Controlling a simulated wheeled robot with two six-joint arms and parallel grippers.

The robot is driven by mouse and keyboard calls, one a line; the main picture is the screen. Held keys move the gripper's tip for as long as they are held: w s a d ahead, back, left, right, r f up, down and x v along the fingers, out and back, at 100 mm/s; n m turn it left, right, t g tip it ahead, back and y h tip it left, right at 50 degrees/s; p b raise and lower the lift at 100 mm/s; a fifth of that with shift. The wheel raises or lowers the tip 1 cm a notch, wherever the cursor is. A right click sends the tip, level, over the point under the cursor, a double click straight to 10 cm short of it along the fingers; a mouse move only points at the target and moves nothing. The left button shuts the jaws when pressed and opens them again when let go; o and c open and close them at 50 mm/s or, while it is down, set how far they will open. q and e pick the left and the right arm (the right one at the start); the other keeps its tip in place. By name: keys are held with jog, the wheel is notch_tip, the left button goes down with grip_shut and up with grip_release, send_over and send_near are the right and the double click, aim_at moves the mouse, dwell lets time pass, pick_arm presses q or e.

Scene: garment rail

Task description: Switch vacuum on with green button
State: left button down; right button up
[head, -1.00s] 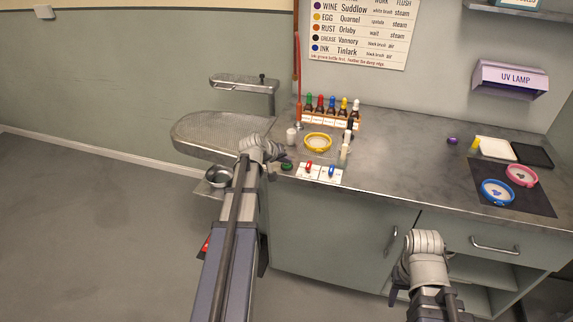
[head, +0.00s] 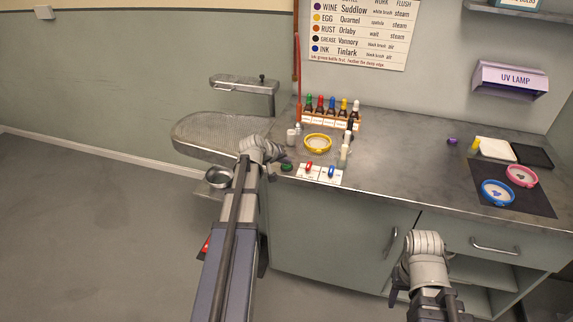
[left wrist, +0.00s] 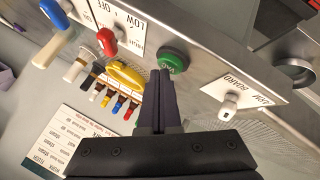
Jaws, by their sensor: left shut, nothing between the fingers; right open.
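The green button (head: 287,167) is a round, dark green knob at the counter's front edge, left of a white panel with red and blue switches. In the left wrist view the green button (left wrist: 174,54) shows large at the top middle. My left gripper (left wrist: 161,74) is shut and empty, its fingertips at the button's near edge; I cannot tell whether they touch it. In the head view my left wrist hides most of that gripper (head: 280,156). My right gripper (head: 394,297) is open, low in front of the cabinet, mostly hidden by its wrist.
The red switch (head: 308,167) and blue switch (head: 332,172) sit close to the right of the button. A yellow ring dish (head: 317,143) and a rack of bottles (head: 331,115) stand behind. A perforated board (head: 215,132) lies left.

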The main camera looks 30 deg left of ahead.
aim_at(286, 167)
pick_arm(q)
jog(key=shift+f, duration=0.15)
dwell(0.5)
jog(key=shift+f+b, duration=0.3)
jog(key=shift+b, duration=0.2)
jog(key=shift+r, duration=0.1)
jog(key=shift+r+p, duration=0.3)
jog(key=shift+p, duration=0.1)
notch_tip(286, 167, up, 6)
jog(key=p, duration=0.6)
jog(key=shift+r, duration=0.1)
